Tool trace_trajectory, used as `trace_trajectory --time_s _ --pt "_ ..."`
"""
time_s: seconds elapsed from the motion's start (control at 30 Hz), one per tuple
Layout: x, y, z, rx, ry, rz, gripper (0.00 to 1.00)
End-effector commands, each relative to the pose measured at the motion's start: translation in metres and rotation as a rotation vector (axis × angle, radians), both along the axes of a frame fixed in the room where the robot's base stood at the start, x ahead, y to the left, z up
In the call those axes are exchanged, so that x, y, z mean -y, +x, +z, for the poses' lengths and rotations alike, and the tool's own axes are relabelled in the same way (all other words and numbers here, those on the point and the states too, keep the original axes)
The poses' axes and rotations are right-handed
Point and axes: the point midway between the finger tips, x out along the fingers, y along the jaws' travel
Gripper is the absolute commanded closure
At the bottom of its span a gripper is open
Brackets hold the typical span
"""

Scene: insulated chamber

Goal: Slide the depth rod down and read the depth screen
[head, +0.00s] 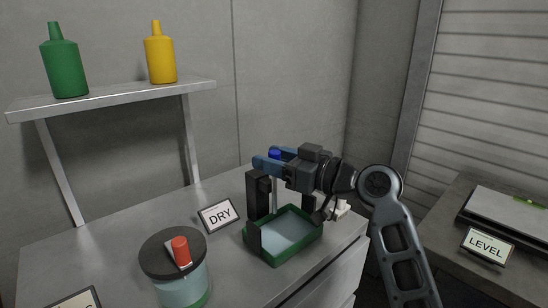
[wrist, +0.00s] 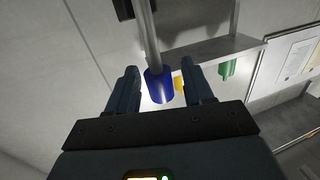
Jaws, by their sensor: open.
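The depth rod (head: 274,194) is a thin grey upright rod with a blue knob (head: 274,153) on top. It stands by a black post over a green-rimmed tray (head: 265,259) with a pale inside. My gripper (head: 268,157) is open at the knob, with a finger on either side. In the wrist view, which looks upside down, the blue knob (wrist: 159,88) sits between the open fingers of my gripper (wrist: 163,78), with a gap on both sides. The rod (wrist: 148,35) runs up the picture from it. I cannot make out a depth screen.
A jar with a black lid (head: 158,252) and red knob stands front left on the grey bench. A wall shelf (head: 125,99) holds green and yellow bottles. A LEVEL sign (head: 485,245) is on the right bench.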

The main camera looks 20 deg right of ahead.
Motion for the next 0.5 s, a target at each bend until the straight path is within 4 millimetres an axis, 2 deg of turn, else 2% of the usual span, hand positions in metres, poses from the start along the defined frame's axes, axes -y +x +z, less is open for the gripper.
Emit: trace_trajectory --time_s 0.13,0.5 --pt "0.0001 -0.0001 -0.0001 0.0 0.0 0.0 0.49" --pt "0.0003 -0.0003 -0.0001 0.0 0.0 0.0 0.84"
